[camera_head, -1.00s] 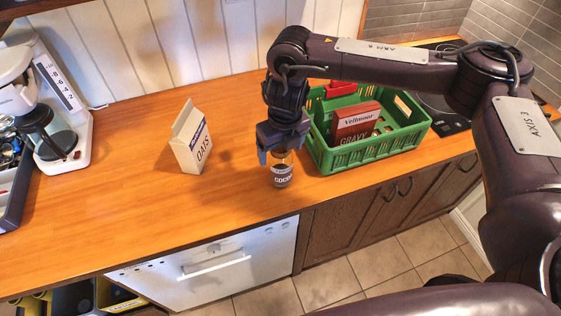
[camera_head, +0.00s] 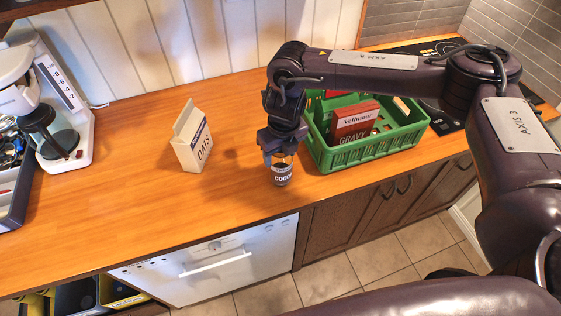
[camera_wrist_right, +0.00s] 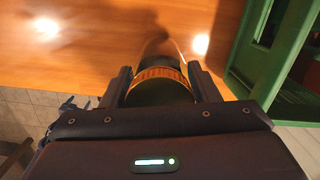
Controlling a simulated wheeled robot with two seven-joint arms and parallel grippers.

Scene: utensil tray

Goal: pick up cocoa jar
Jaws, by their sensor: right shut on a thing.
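The cocoa jar (camera_head: 282,174) is a small clear jar with a dark label reading COCOA, upright near the counter's front edge, left of the green crate. My right gripper (camera_head: 281,156) comes down from above and is shut on its upper part. In the right wrist view the jar (camera_wrist_right: 160,75) shows between the two fingers of the right gripper (camera_wrist_right: 163,88), with an orange-brown band around it. I cannot tell whether its base touches the counter. My left gripper is not in view.
A green crate (camera_head: 345,163) with a Gravy box (camera_head: 352,122) stands close on the right. An oats carton (camera_head: 191,138) stands to the left. A coffee maker (camera_head: 62,140) is at the far left. The counter (camera_head: 120,200) between is clear.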

